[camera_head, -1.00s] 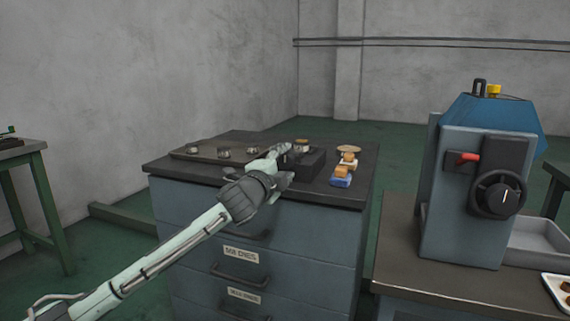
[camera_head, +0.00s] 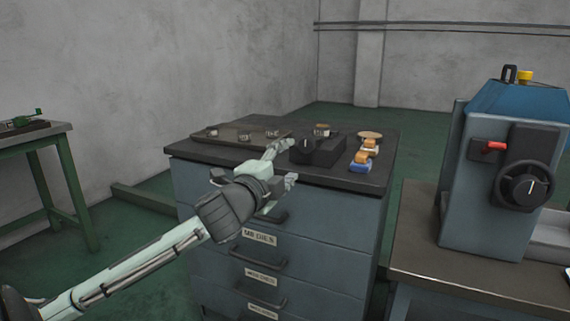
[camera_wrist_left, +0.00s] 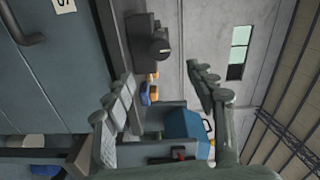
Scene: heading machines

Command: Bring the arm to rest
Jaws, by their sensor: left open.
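My left arm comes in from the lower left in the head view. Its gripper (camera_head: 283,165) is open and empty, in front of the near edge of the drawer cabinet's dark top (camera_head: 340,177). In the left wrist view its two fingers (camera_wrist_left: 165,105) stand wide apart with nothing between them. A dark block (camera_head: 318,149) with a round item on it sits on the cabinet top just beyond the fingertips; I see a gap or near overlap but cannot tell the depth. My right gripper is not in view.
A flat tray (camera_head: 220,137) with several small metal parts lies at the back left of the cabinet top. Orange and blue items (camera_head: 363,160) sit at its right. A blue-grey machine (camera_head: 480,205) stands on a bench at right. A green-legged table (camera_head: 65,180) stands at left.

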